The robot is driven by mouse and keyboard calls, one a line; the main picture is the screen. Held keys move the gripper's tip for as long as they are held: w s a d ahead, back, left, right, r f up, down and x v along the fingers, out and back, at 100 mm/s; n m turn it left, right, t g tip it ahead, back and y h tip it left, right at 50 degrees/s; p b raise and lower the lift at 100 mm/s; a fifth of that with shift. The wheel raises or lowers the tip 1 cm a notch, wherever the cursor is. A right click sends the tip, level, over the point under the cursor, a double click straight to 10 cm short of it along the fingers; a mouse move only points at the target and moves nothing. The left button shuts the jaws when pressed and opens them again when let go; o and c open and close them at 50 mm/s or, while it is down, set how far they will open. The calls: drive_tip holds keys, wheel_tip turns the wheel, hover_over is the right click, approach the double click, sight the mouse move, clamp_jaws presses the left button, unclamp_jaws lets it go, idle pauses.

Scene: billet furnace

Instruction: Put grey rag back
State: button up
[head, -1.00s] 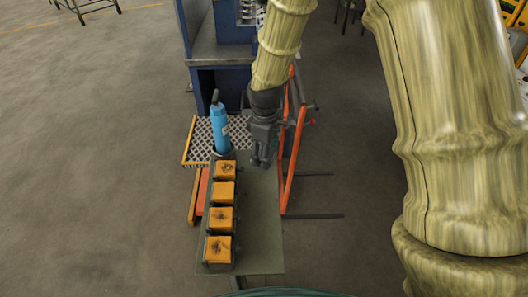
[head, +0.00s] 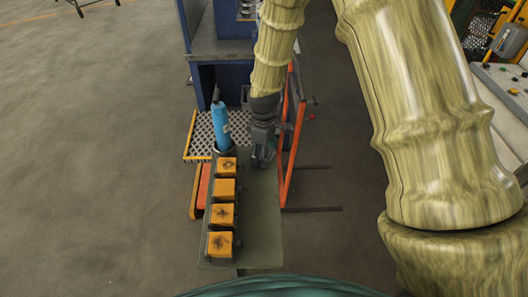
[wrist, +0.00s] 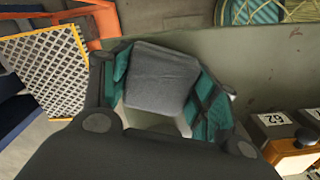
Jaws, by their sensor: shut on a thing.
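The grey rag (wrist: 160,78) shows in the wrist view as a folded grey block between my gripper's teal-padded fingers. My gripper (wrist: 163,92) is shut on it, with one finger on each side. In the head view my gripper (head: 263,152) points down over the far right part of the narrow green table (head: 262,225). The rag cannot be made out there. Whether the rag touches the tabletop is not clear.
Several orange-topped blocks (head: 222,213) stand in a row along the table's left side. A blue bottle (head: 221,128) stands at the far left end. An orange frame (head: 292,135) runs along the right. The table's near right part is bare.

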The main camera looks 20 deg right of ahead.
drive_tip(key=shift+f, duration=0.15)
drive_tip(key=o, duration=1.3)
drive_tip(key=shift+r+b, duration=2.25)
drive_tip(key=shift+r, duration=3.95)
